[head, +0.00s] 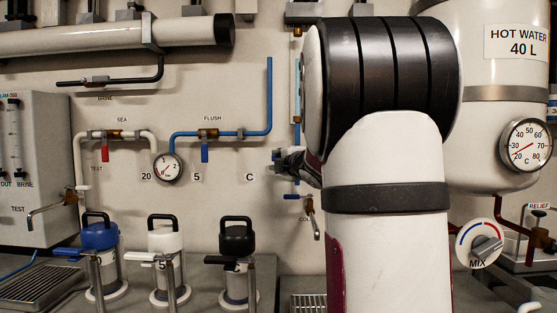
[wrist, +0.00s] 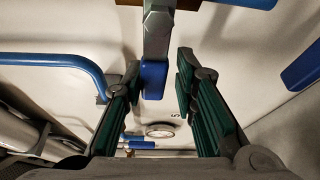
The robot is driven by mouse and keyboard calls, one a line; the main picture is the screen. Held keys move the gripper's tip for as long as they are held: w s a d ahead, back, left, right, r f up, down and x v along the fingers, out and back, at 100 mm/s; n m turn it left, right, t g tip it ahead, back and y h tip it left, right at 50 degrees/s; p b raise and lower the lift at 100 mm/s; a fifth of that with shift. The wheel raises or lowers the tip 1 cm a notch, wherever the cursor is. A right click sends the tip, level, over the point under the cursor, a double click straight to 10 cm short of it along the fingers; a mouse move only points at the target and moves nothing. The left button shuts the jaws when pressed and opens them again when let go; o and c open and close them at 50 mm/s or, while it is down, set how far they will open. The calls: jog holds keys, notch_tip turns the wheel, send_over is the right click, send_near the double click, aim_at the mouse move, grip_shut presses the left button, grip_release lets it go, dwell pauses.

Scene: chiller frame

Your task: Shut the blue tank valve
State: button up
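In the wrist view a valve lever with a steel arm and a blue grip (wrist: 154,80) hangs down from a brass body at the top edge. My gripper (wrist: 157,85) is open, with one dark green finger pad on each side of the blue grip. Gaps show on both sides, and neither finger visibly touches it. In the head view my gripper (head: 290,160) is partly seen at the left of my arm, near the wall. My arm hides much of the area there, so I cannot match this lever in the head view. The white hot water tank (head: 480,130) stands at the right.
Blue pipe (wrist: 60,62) bends beside the left finger. In the head view a FLUSH valve with a blue handle (head: 204,152) and a SEA valve with a red handle (head: 104,154) are on the wall. A gauge (head: 167,167) is below. Several pump canisters (head: 165,250) stand on the counter.

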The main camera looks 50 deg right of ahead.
jog(key=shift+o, duration=0.6)
jog(key=shift+w+f, duration=0.1)
jog(key=shift+s+a, duration=0.15)
jog(key=shift+s, duration=0.15)
jog(key=v, duration=1.1)
jog(key=shift+s, duration=0.15)
jog(key=shift+a, duration=0.2)
